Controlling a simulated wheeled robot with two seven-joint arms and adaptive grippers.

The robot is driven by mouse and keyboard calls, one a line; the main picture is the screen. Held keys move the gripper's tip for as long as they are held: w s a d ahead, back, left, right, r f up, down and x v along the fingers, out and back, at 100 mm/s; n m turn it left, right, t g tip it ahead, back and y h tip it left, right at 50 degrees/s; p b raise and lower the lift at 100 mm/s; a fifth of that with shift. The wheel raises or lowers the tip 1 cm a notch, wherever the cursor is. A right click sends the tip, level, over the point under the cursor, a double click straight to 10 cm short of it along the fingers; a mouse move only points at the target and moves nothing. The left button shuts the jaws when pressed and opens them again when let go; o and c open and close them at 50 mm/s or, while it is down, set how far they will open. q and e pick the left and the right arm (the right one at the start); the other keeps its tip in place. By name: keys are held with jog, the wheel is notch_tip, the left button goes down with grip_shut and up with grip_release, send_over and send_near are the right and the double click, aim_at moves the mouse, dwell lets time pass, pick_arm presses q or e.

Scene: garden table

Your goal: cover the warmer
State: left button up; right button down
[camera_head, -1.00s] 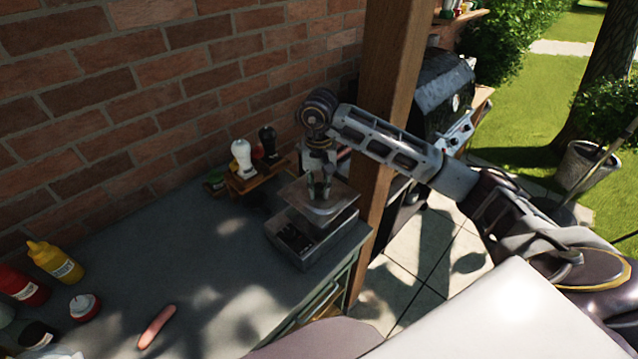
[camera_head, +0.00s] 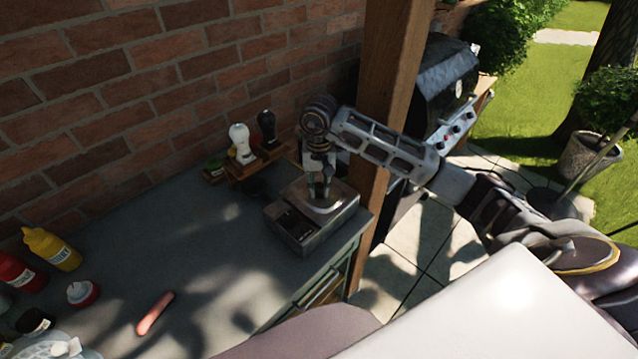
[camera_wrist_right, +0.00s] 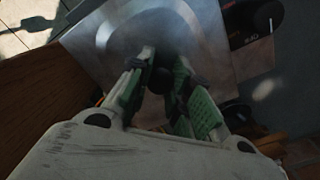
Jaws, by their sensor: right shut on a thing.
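The warmer (camera_head: 285,228) is a square metal box on the far right end of the grey counter. Its metal lid (camera_head: 330,202) lies over the right part of its top, and a dark opening shows at the left front. My right gripper (camera_head: 318,190) is above the lid, pointing down. In the right wrist view, its green-padded fingers (camera_wrist_right: 160,72) are shut on the lid's dark round knob (camera_wrist_right: 160,80). The lid's plate (camera_wrist_right: 110,40) spreads out under them. I cannot tell whether the lid fully rests on the rim. My left gripper is not in view.
A wooden caddy (camera_head: 262,160) with shakers stands behind the warmer by the brick wall. A wooden post (camera_head: 385,100) rises close on the right. A mustard bottle (camera_head: 50,248), a ketchup bottle (camera_head: 22,274) and a sausage (camera_head: 154,313) are at the left. The counter's middle is clear.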

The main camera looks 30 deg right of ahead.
aim_at(319, 184)
jog(key=shift+f+b, duration=0.55)
dwell(0.8)
jog(key=c, duration=1.2)
grip_release()
jog(key=shift+r, duration=0.1)
notch_tip(319, 184, up, 12)
